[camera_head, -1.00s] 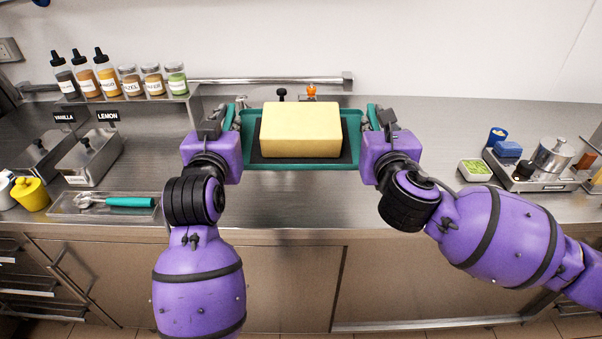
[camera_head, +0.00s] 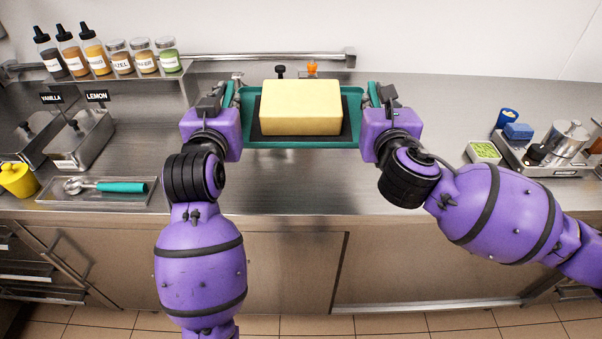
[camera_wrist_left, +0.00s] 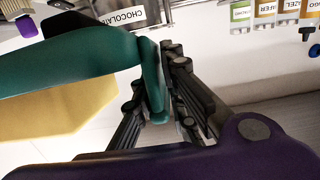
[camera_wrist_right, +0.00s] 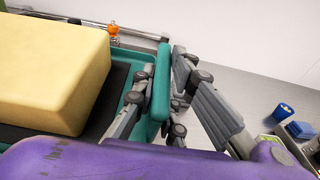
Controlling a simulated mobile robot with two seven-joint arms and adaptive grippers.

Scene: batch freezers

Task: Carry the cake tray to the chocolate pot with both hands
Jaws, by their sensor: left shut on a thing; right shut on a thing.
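The green cake tray (camera_head: 352,130) is held level above the steel counter, with a pale yellow cake block (camera_head: 301,108) on a dark sheet (camera_head: 255,125). My left gripper (camera_head: 231,97) is shut on its left rim, and the left wrist view shows that rim (camera_wrist_left: 153,85) between the fingers. My right gripper (camera_head: 371,97) is shut on its right rim, also seen in the right wrist view (camera_wrist_right: 157,95). A "CHOCOLATE" label (camera_wrist_left: 125,16) shows in the left wrist view; the pot body there is mostly hidden. In the head view a black knob (camera_head: 280,71) shows behind the tray.
Labelled bottles and jars (camera_head: 110,55) stand on a shelf at back left, above lidded steel containers (camera_head: 80,142). A scoop tray (camera_head: 100,198) lies in front of these. A silver pot (camera_head: 568,138) stands at right. Counter in front of the cake tray is clear.

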